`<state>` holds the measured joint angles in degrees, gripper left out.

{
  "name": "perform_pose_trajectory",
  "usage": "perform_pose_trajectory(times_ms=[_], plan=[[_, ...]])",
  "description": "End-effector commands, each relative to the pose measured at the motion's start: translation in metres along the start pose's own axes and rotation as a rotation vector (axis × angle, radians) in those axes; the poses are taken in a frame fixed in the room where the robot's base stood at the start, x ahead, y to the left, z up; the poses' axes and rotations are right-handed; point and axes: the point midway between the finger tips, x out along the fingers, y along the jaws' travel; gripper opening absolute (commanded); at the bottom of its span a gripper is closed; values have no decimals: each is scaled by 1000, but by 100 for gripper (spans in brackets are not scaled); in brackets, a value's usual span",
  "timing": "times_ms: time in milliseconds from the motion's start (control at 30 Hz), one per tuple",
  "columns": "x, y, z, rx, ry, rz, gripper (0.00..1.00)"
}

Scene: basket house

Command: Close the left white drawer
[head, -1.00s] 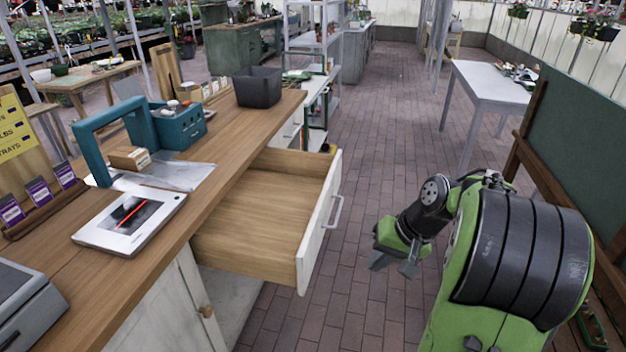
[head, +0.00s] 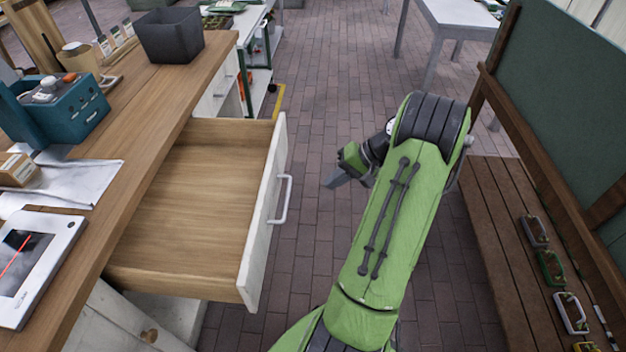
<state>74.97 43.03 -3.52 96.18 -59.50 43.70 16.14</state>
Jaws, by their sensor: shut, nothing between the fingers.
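The white drawer (head: 262,232) is pulled far out from under the wooden counter, left of centre. Its wooden inside is empty. Its white front, with a pale bar handle (head: 284,200), faces right toward the aisle. My gripper (head: 332,180) is to the right of the drawer front, apart from it, at about the handle's place in the picture. Its fingers are together and hold nothing. My green arm hides part of the gripper's wrist.
The wooden counter (head: 190,88) carries a dark bin (head: 170,35), a teal tool box (head: 62,108) and a white tablet (head: 35,262). A wooden bench (head: 510,240) with several handled tools stands at the right. The brick aisle between is clear.

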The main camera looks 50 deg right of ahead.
Motion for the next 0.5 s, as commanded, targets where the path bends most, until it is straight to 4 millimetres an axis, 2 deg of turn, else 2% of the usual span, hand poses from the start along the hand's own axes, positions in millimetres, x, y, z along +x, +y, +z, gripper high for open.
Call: perform_pose_trajectory(times_ms=[33, 100, 367, 500], plan=[[15, 2, 1, -2, -4, -1, 0], [31, 2, 1, -2, -5, -1, 0], [88, 3, 1, -2, -5, 1, 0], [106, -13, 1, -5, -3, 1, 0]])
